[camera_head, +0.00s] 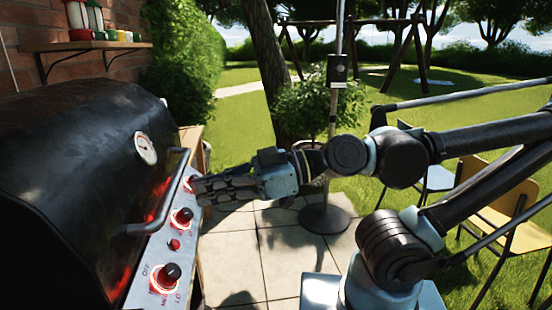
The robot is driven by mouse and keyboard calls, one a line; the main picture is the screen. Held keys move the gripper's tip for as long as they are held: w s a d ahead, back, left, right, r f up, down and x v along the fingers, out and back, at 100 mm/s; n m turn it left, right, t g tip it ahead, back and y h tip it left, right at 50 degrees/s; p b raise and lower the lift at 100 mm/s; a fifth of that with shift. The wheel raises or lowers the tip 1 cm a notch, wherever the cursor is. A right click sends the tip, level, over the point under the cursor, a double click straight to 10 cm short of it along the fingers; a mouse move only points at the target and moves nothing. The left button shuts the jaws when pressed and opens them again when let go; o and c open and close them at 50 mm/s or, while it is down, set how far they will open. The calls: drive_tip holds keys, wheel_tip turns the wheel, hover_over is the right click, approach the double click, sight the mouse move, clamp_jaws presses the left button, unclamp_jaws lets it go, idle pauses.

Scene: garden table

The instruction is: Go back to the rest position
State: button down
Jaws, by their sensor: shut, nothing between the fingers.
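My gripper (205,190) is at the end of my arm, which reaches in from the right. It is shut, with nothing seen between the fingers. Its fingertips are close to the front control panel of the black grill (70,180), near the upper knobs. Whether they touch a knob I cannot tell. One red-lit knob (182,216) shows just below the fingers, and another knob (168,274) sits lower on the panel. A knob behind the fingertips is partly hidden.
The grill's lid handle (160,200) juts out beside the gripper. A parasol pole base (325,217) stands on the paving behind my arm. A yellow chair (508,215) is at the right. A shelf (85,46) with jars hangs at upper left. Paving (235,265) below the gripper is clear.

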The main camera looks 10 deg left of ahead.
drive_tip(key=w+d+f+m+t+h, duration=0.5)
drive_tip(key=w+f, duration=0.3)
drive_tip(key=w, duration=0.5)
drive_tip(key=w+d+f+m+t+h, duration=0.2)
drive_tip(key=w+d+f+m+t, duration=0.35)
drive_tip(key=w, duration=0.75)
drive_tip(key=d+f+m+g+h, duration=0.2)
drive_tip(key=d+f+m+h, duration=0.2)
drive_tip(key=d, duration=0.9)
drive_tip(key=w+d+f+m+g+h, duration=0.1)
drive_tip(key=d+f+m+h, duration=0.3)
drive_tip(key=d, duration=0.9)
wheel_tip(320, 180, down, 2)
drive_tip(key=m, duration=0.3)
drive_tip(key=shift+d+f+g, duration=0.15)
drive_tip(key=shift+d+g, duration=0.1)
drive_tip(key=shift+g, duration=0.1)
drive_tip(key=shift+a, duration=0.15)
